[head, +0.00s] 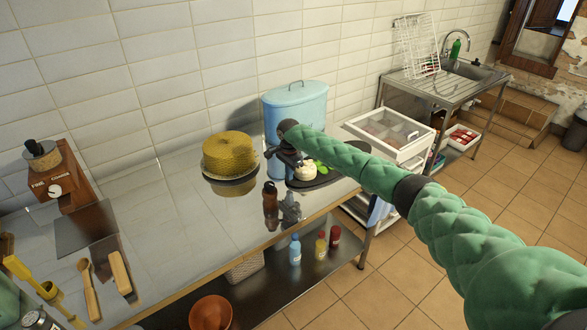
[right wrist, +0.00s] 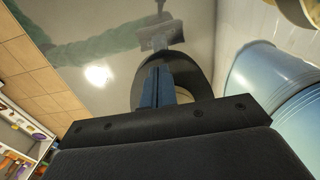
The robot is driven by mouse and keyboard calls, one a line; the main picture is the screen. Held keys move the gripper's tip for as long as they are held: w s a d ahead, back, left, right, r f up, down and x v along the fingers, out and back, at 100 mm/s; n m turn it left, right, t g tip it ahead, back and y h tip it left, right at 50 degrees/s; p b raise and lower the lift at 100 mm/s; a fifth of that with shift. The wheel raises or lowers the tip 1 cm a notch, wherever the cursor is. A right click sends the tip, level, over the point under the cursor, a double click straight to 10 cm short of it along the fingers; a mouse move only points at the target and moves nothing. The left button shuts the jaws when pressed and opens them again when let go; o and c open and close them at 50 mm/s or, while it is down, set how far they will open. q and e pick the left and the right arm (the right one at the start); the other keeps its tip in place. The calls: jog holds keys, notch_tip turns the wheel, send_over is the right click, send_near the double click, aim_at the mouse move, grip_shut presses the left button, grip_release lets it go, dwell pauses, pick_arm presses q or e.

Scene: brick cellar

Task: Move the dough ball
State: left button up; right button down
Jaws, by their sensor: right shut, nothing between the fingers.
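A pale, cream-coloured ball, which looks like the dough ball (head: 305,173), sits on a dark round plate (head: 328,181) beside some green leaves. My right gripper (head: 289,171) points down just left of the ball, above the steel table. In the right wrist view its blue fingers (right wrist: 157,88) are together with nothing between them. A cream patch, probably the ball, shows partly behind the fingers, over the dark plate (right wrist: 183,66). Whether the fingers touch the ball I cannot tell. My left gripper does not show.
A blue lidded bin (head: 297,108) stands close behind the gripper. A yellow cake-like round (head: 229,154) is to the left, and a brown bottle (head: 270,204) stands in front. The steel table (head: 180,215) has free room at left centre.

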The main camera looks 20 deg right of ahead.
jog(key=shift+w+d+p, duration=0.35)
jog(key=shift+d, duration=0.55)
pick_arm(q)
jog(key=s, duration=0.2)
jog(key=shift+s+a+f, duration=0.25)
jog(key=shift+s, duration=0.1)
